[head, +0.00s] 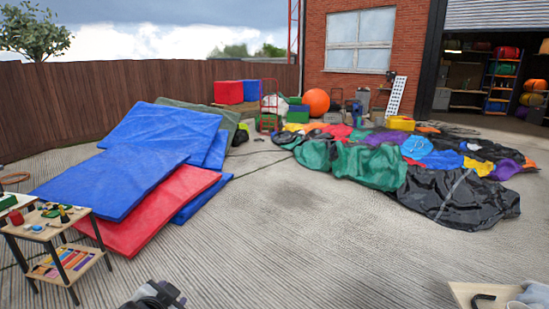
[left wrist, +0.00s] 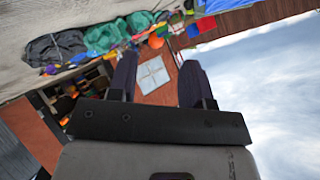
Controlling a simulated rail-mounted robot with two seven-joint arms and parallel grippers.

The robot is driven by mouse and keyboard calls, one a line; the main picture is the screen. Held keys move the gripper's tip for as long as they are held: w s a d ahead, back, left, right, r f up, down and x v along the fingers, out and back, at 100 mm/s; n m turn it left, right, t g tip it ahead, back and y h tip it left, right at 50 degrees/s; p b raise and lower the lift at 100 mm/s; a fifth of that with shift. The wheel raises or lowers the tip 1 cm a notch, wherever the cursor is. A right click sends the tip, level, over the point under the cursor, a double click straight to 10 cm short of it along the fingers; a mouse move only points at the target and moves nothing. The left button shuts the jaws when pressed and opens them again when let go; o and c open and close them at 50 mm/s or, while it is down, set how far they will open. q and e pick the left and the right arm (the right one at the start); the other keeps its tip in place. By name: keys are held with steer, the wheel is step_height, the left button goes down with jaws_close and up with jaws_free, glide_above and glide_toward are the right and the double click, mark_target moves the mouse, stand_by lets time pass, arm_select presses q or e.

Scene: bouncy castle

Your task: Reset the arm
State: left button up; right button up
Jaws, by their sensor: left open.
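My left gripper (left wrist: 158,60) shows in the left wrist view with its two dark fingers spread apart. Nothing is between the fingers, and it touches nothing that I can see. That view is tilted and upside down, with sky at the right and the brick building behind the fingers. In the head view a dark grey part at the bottom edge left of centre seems to be mine, mostly cut off. My right gripper does not show.
Blue mats (head: 122,178) and a red mat (head: 150,208) lie at left. A small tool table (head: 90,222) stands front left. A deflated colourful castle (head: 460,200) spreads at right. A wooden tray (head: 468,291) is at bottom right. The middle concrete (head: 290,240) is clear.

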arm_select(q)
steer(key=s+f+n+g+p, duration=0.1)
steer(key=s+f+n+g, duration=0.15)
steer(key=s+f, duration=0.75)
steer(key=s+f+n+g+h+p, duration=0.1)
steer(key=s+f+g+p, duration=0.35)
steer(key=s, duration=1.05)
steer(key=s+f+n+g+b, duration=0.1)
steer(key=s+f+n, duration=0.1)
steer(key=s+f, duration=0.9)
step_height(320, 180, up, 39)
steer(key=s+p, duration=0.1)
steer(key=p, duration=3.7)
step_height(320, 180, down, 59)
steer(key=b, duration=5.9)
steer(key=shift+s+d, duration=0.15)
steer(key=shift+d, duration=0.1)
steer(key=shift+r+m, duration=0.1)
steer(key=shift+m, duration=0.15)
